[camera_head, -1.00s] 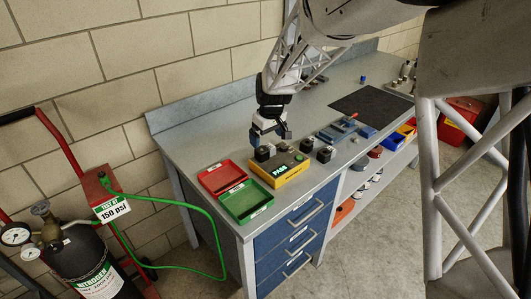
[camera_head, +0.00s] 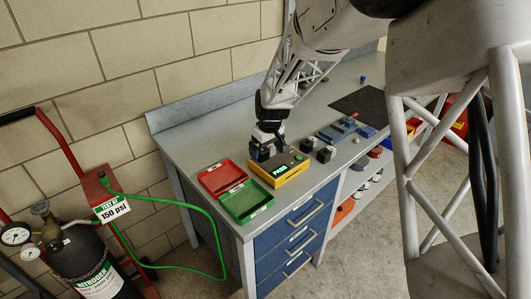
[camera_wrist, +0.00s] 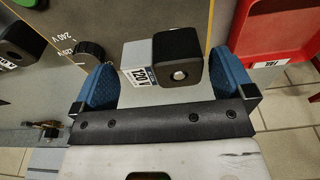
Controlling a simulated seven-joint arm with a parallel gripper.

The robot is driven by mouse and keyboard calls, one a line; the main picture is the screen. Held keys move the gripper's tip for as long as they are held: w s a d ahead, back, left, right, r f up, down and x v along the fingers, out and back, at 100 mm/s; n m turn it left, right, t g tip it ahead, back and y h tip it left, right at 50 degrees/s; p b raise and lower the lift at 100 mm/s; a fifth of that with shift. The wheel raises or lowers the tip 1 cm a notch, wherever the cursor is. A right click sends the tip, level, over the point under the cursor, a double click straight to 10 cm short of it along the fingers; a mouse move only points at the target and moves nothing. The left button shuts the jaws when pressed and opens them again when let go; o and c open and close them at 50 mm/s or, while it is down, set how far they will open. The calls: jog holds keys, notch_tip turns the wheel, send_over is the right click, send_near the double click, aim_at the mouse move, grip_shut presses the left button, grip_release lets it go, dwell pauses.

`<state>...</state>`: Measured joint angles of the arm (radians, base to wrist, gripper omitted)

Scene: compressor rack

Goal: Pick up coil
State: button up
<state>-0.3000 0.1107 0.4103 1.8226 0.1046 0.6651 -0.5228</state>
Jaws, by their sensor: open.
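A black block-shaped coil (camera_wrist: 179,58) with a pale side and a "120 V" label is in the middle of the wrist view. My gripper (camera_wrist: 164,66) is open, with one blue finger on each side of the coil and a visible gap on the left. I cannot tell whether the right finger touches it. In the head view my gripper (camera_head: 263,151) is low at the back left end of the yellow tester (camera_head: 279,172), which shows "PASS", and mostly hides that coil. Two other dark coils (camera_head: 325,154) (camera_head: 306,145) stand right of the tester.
A red tray (camera_head: 221,177) and a green tray (camera_head: 246,201) lie left of the tester, near the bench's end. The red tray also shows in the wrist view (camera_wrist: 272,32). A dial (camera_wrist: 90,52) and another dark block (camera_wrist: 24,42) are left of the coil.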

jog(key=shift+a+f, duration=0.1)
jog(key=shift+f, duration=0.55)
jog(key=shift+c, duration=0.3)
jog(key=c, duration=0.9)
jog(key=shift+c, duration=0.2)
jog(key=shift+r, duration=5)
jog(key=shift+r, duration=0.2)
jog(key=shift+r, duration=2.25)
